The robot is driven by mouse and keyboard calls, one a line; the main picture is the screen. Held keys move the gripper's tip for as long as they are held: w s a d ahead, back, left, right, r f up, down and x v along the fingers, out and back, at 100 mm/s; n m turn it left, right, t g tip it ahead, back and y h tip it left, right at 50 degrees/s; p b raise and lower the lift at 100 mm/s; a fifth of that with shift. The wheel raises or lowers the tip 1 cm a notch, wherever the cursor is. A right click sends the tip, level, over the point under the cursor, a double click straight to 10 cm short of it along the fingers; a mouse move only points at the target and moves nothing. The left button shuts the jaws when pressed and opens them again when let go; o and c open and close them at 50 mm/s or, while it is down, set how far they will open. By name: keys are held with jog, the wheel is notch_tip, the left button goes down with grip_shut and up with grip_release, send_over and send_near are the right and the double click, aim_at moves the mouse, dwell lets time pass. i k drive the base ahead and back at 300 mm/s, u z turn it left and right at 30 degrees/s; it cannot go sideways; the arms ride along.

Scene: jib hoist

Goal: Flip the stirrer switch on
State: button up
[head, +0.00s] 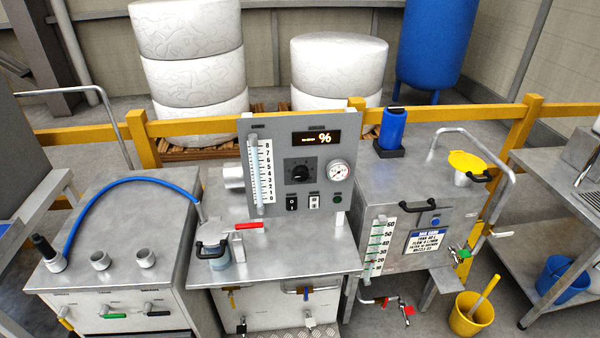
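A grey control panel (268,135) stands upright at the back of the middle steel bench. Low on it sit a black switch (291,203) with a white mark, a pale switch (314,202) to its right, and a dark green round button or lamp (337,199). The small labels above them are too small to read, so I cannot tell which is the stirrer switch or how it is set. Above them are a black knob (300,171), a round gauge (338,172) and a display (313,138) showing dashes and a percent sign. My gripper is not in view.
In front of the panel, the middle bench (290,255) is mostly clear. A black-handled lid (213,250) and a red-handled valve (247,226) stand at its left. A blue hose (120,184) arches over the left unit.

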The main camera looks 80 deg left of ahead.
aim_at(314, 201)
jog(key=u, duration=2.8)
